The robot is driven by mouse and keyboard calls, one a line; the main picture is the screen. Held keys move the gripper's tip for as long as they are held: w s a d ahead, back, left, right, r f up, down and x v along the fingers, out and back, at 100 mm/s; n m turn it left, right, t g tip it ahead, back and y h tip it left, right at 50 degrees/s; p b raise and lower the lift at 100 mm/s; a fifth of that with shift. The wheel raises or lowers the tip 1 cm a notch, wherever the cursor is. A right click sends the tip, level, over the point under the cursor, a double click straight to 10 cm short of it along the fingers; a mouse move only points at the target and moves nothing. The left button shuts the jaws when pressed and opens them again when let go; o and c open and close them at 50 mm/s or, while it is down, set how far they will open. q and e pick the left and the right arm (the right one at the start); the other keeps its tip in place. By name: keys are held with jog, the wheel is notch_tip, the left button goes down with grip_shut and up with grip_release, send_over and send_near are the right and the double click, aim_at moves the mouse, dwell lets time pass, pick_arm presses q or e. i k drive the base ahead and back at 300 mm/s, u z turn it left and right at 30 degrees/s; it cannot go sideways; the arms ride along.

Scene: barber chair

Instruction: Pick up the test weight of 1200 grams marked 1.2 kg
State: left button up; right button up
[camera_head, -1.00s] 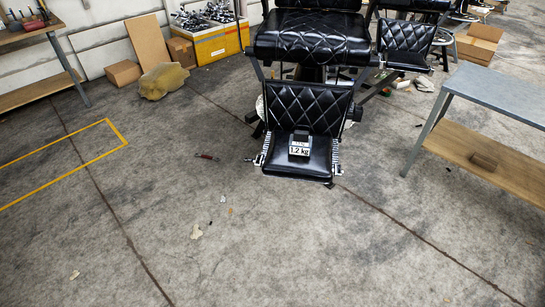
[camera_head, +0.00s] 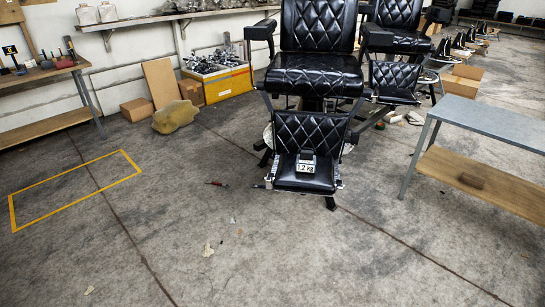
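The quilted black panel above the footrest stands behind the weight. Neither of my grippers shows in the head view.
A grey metal table (camera_head: 490,122) with a wooden lower shelf stands at the right. A yellow crate (camera_head: 222,83) of metal parts, cardboard boxes (camera_head: 137,109) and a tan sack (camera_head: 175,116) are along the wall. Open floor lies in front.

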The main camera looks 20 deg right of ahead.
aim_at(305, 162)
jog(key=u, duration=0.35)
jog(key=i, duration=1.95)
jog(key=z, duration=0.8)
jog(key=i, duration=1.2)
jog(key=z, duration=1.2)
